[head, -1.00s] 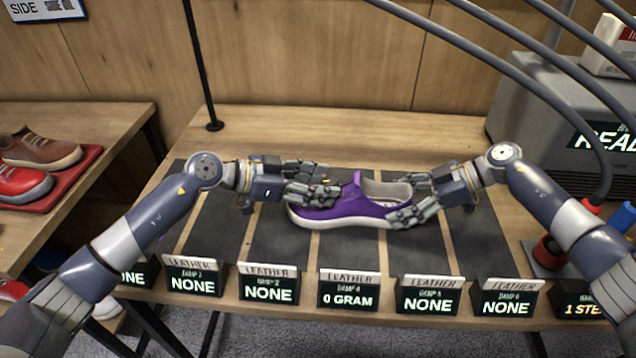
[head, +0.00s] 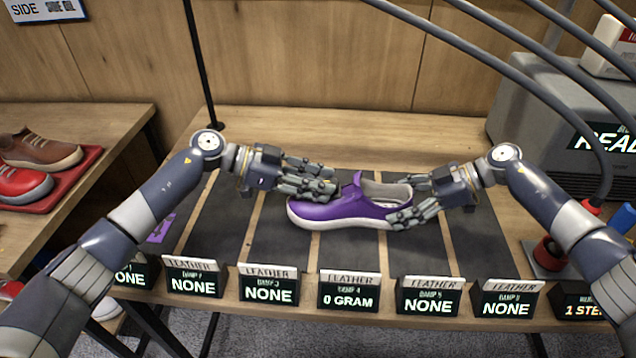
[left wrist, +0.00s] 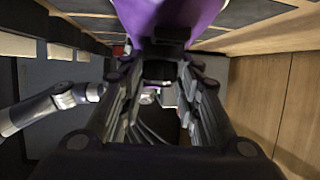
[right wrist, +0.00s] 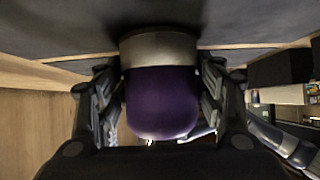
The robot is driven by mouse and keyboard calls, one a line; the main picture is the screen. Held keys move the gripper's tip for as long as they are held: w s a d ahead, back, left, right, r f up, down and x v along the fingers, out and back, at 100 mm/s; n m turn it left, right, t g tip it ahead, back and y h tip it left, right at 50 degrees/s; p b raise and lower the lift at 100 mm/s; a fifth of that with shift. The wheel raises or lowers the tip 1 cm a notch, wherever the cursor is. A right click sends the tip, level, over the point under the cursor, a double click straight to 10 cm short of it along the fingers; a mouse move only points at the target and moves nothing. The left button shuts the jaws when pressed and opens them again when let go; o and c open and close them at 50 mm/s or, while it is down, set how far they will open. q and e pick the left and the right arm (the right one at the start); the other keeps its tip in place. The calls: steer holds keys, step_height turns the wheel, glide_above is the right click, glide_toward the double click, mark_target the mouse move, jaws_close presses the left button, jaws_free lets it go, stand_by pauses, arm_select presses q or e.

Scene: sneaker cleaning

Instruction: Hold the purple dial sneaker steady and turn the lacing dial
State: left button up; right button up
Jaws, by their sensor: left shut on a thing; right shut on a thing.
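The purple sneaker (head: 318,212) with a white sole sits upright on the dark mat, toe to the left in the head view. My right gripper (head: 402,200) is shut on its heel from the right; the right wrist view shows the purple heel (right wrist: 162,100) between the fingers. My left gripper (head: 328,187) is at the upper front of the shoe, by the tongue. In the left wrist view its fingers close around a small dark piece (left wrist: 168,35) against the purple upper, apparently the lacing dial. The fingers hide the dial in the head view.
Small display signs (head: 348,290) line the table's front edge. A grey machine (head: 545,115) with hoses stands at the back right. A shelf with red and brown shoes (head: 40,150) is at the left. The wooden table behind the shoe (head: 320,130) is clear.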

arm_select(q)
steer(key=shift+w+f+m+g, duration=0.15)
steer(key=shift+w+m+g, duration=0.1)
steer(key=shift+m+g, duration=0.7)
steer(key=shift+w+f+m+g, duration=0.1)
steer(key=shift+w+m+g, duration=0.1)
steer(key=shift+m+g, duration=0.7)
steer(key=shift+g, duration=0.45)
steer(key=shift+m+g+y, duration=0.3)
steer(key=shift+m+g, duration=0.2)
steer(key=shift+m, duration=0.05)
steer(key=o, duration=1.1)
steer(key=shift+c, duration=0.2)
steer(key=shift+r, duration=0.15)
steer(key=shift+r, duration=0.15)
step_height(320, 180, up, 10)
steer(key=shift+w+f, duration=0.1)
steer(key=shift+f, duration=0.1)
